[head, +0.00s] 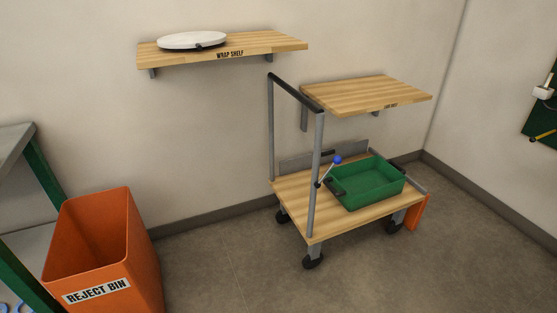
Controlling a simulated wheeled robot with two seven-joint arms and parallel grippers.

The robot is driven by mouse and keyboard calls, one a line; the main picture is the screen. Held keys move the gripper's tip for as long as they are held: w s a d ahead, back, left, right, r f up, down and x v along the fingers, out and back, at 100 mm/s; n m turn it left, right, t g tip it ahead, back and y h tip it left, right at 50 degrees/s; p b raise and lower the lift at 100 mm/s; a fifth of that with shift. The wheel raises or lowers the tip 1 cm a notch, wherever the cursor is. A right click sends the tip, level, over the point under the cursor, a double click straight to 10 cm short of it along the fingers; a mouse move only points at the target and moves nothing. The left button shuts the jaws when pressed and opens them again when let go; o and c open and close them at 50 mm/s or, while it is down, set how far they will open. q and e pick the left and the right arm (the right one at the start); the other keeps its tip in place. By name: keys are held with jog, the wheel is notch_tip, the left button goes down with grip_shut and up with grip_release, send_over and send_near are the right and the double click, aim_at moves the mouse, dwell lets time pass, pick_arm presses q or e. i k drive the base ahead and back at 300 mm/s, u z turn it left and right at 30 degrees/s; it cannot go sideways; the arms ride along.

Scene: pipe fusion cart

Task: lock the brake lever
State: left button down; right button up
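The brake lever (328,170) is a thin light rod with a blue ball knob (337,160) at its top. It tilts up and to the right from a dark pivot by the near upright post of the cart's handle. The cart (295,195) has a wooden deck, a grey handle frame with a dark top bar, and black caster wheels. It stands on the floor against the wall. Neither of my grippers shows in the head view.
A green tray (349,201) sits on the deck, with an orange piece (416,213) at the cart's right end. An orange reject bin (139,250) stands at the left. Two wooden shelves (285,40) (366,94) hang above. Floor in front of the cart is clear.

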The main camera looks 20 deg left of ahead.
aim_at(337, 159)
jog(key=u, duration=0.4)
jog(key=i, duration=0.8)
jog(key=z, duration=0.45)
jog(key=i, duration=0.65)
jog(key=z, duration=0.6)
